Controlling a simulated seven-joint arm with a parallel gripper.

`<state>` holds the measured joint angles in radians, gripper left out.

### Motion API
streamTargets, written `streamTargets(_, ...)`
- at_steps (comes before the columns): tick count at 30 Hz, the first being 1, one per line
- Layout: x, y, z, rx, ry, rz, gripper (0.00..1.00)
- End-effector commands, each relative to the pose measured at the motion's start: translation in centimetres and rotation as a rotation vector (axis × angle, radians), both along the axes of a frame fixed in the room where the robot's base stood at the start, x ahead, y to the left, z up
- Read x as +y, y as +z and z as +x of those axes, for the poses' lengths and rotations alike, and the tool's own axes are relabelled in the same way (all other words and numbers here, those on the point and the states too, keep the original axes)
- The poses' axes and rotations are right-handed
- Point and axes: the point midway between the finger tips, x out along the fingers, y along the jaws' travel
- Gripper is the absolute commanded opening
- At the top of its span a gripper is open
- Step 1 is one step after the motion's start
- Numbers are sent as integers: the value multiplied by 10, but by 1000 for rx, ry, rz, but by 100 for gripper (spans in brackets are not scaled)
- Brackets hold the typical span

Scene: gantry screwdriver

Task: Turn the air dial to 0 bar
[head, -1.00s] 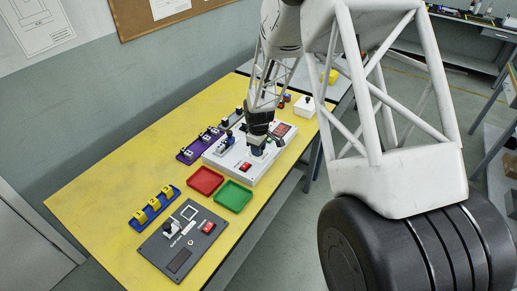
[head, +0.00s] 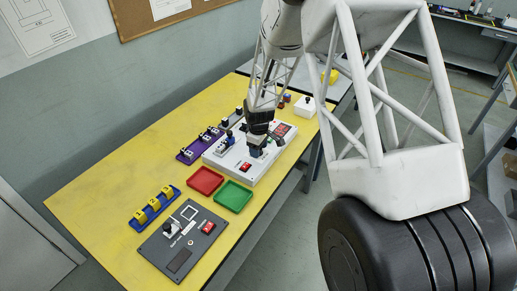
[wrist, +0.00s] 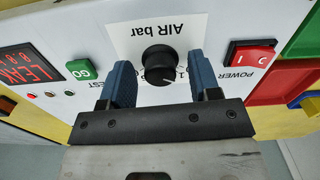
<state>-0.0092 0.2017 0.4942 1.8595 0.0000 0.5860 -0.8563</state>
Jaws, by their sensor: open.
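The air dial (wrist: 159,62) is a black round knob with a white pointer line, on a white panel under the label "AIR bar" in the wrist view. My gripper (wrist: 160,80) is open, with one blue finger on each side of the dial and a gap to the knob on both sides. The pointer line points toward the lower right of the picture. The scale numbers around the dial are partly hidden by the knob and fingers. In the head view my gripper (head: 257,151) is over the white console (head: 236,176), and the dial is hidden there.
A red POWER switch (wrist: 251,55) is right of the dial, and a green GO button (wrist: 82,69) and red display (wrist: 28,67) are left. Red (head: 206,170) and green (head: 245,197) trays stand in front of the console. A grey panel (head: 160,250) lies nearer.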

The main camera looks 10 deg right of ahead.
Motion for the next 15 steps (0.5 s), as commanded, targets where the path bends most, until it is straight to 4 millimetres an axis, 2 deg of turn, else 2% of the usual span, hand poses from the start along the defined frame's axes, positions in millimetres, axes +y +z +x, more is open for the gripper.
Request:
streamTargets(5,0,13,0,-1,0,0,57)
streamTargets(15,0,55,0,-2,0,-1,57)
